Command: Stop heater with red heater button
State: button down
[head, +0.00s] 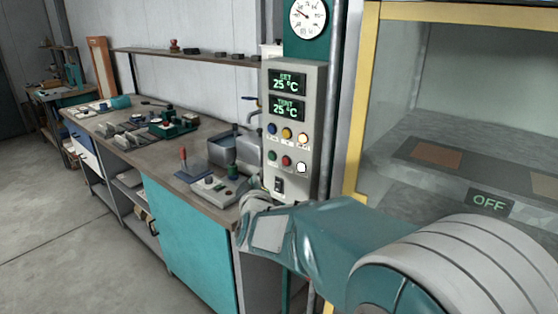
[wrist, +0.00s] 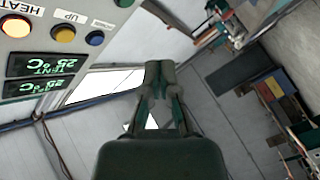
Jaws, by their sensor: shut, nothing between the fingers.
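The grey control panel (head: 310,95) stands right of the workbench in the head view. Its lower button row holds a green button (head: 272,155), a red button (head: 286,161) and a bright white one (head: 301,168). The upper row is blue, yellow and orange (head: 303,138). In the wrist view the panel appears upside down at the upper left, with the orange button (wrist: 15,26) by a "HEAT" label and a sliver of the red button (wrist: 72,3) at the top edge. My gripper (wrist: 160,75) is shut and empty, apart from the panel; my arm hides it in the head view.
Two displays (head: 287,83) read 25 °C. A gauge (head: 307,17) sits above the panel. An "OFF" sign (head: 488,202) shows in the yellow-framed booth (head: 358,110) at right. The workbench (head: 165,145) carries several tools. The floor at left is clear.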

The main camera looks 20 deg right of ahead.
aim_at(286, 161)
jog(key=w+d, duration=0.1)
jog(key=d, duration=0.1)
jog(key=w+d, duration=0.2)
jog(key=d, duration=0.1)
jog(key=w+d, duration=0.2)
jog(key=shift+w+d, duration=0.1)
jog(key=shift+d, duration=0.1)
jog(key=shift+a, duration=0.2)
jog(key=shift+d, duration=0.15)
dwell(1.3)
jog(key=shift+w+d, duration=0.2)
jog(key=shift+d, duration=0.1)
